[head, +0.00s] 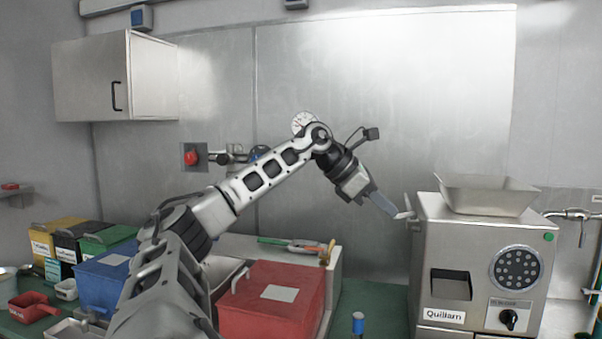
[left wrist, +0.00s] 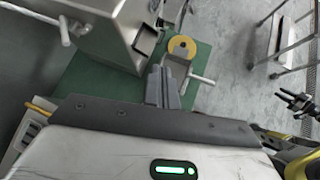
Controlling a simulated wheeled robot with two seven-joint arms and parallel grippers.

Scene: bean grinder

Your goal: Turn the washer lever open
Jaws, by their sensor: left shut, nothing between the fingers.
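The steel grinder labelled "Quiliam" (head: 437,262) stands at the right in the head view. A short pale metal lever (head: 409,207) sticks up at its upper left side; I take it as the washer lever, though no label shows. A metal lever with a rounded grip (left wrist: 65,30) also shows beside the grinder housing (left wrist: 112,28) in the left wrist view. My left gripper (head: 397,212) is shut and empty, its tips close to the lever's left; contact cannot be told. Its closed fingers show in the left wrist view (left wrist: 163,88).
A steel hopper (head: 487,192) tops the grinder. A red bin (head: 265,315) and a blue bin (head: 100,280) stand at lower left. A tap (head: 572,214) is at the far right. A yellow disc (left wrist: 182,47) and pale bar (left wrist: 203,80) lie beyond my fingers.

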